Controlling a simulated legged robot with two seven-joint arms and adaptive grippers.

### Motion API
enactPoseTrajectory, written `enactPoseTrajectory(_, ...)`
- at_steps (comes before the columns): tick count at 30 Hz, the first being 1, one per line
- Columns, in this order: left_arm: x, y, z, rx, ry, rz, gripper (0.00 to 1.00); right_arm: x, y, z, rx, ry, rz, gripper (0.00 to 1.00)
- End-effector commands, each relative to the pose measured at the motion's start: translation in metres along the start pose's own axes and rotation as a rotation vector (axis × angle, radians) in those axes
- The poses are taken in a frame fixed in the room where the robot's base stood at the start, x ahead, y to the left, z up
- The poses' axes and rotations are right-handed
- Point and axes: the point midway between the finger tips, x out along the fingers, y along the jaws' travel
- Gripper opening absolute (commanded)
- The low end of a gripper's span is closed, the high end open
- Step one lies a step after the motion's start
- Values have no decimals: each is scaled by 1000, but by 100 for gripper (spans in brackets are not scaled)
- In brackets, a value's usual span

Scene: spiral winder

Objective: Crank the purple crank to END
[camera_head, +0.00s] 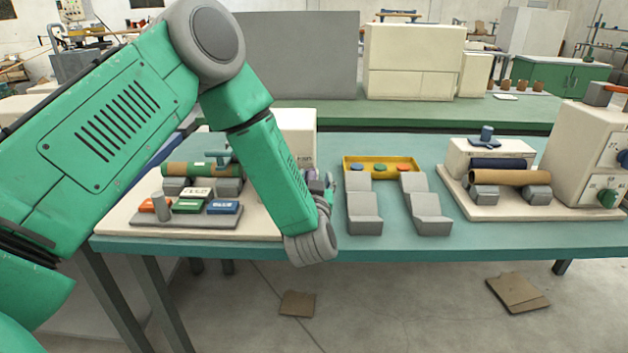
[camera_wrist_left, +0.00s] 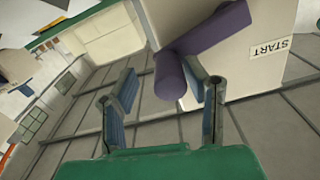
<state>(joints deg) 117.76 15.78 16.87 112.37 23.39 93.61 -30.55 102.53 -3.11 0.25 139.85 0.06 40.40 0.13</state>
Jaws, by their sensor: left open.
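The purple crank (camera_wrist_left: 212,34) is on a pale box face in the left wrist view. Its arm slants across the top, and its round handle (camera_wrist_left: 169,78) points toward the camera. A START label (camera_wrist_left: 270,47) is on the box right of the crank; no END mark is in sight. My left gripper (camera_wrist_left: 160,80) is open, with the handle between its fingertips in the picture, nearer the right finger. I cannot tell whether they touch. In the head view, my left gripper (camera_head: 325,190) is by the cream box (camera_head: 297,130), and my arm mostly hides the crank.
A teal table (camera_head: 385,245) carries grey stepped blocks (camera_head: 364,205), a yellow tray (camera_head: 382,163) with coloured buttons, and a winder with a brown roll (camera_head: 509,178) at right. Coloured labelled blocks (camera_head: 190,207) sit left of my arm. Bare tabletop lies between the stepped blocks.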

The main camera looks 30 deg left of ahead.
Motion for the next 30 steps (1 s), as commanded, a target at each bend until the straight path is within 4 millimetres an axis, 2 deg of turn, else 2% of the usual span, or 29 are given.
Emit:
enactPoseTrajectory(5, 3, -5, 3, -5, -4, -3, 41, 0, 0, 0, 0, 0, 0, 0)
enactPoseTrajectory(6, 3, -6, 4, -6, -5, -3, 27, 0, 0, 0, 0, 0, 0, 0)
enactPoseTrajectory(8, 4, -6, 4, -7, -5, -2, 6, 0, 0, 0, 0, 0, 0, 0)
enactPoseTrajectory(9, 4, -6, 4, -7, -6, -2, 0, 0, 0, 0, 0, 0, 0, 0)
enactPoseTrajectory(27, 3, -8, -3, -110, -6, -3, 0, -5, 0, 0, 0, 0, 0, 0)
enactPoseTrajectory(28, 3, -8, -3, -110, -6, -3, 25, -5, 0, 0, 0, 0, 0, 0)
enactPoseTrajectory(29, 3, -8, -3, -110, -5, -3, 35, -5, 0, 0, 0, 0, 0, 0)
enactPoseTrajectory(30, 3, -7, -3, -109, -5, -3, 41, -5, 0, 0, 0, 0, 0, 0)
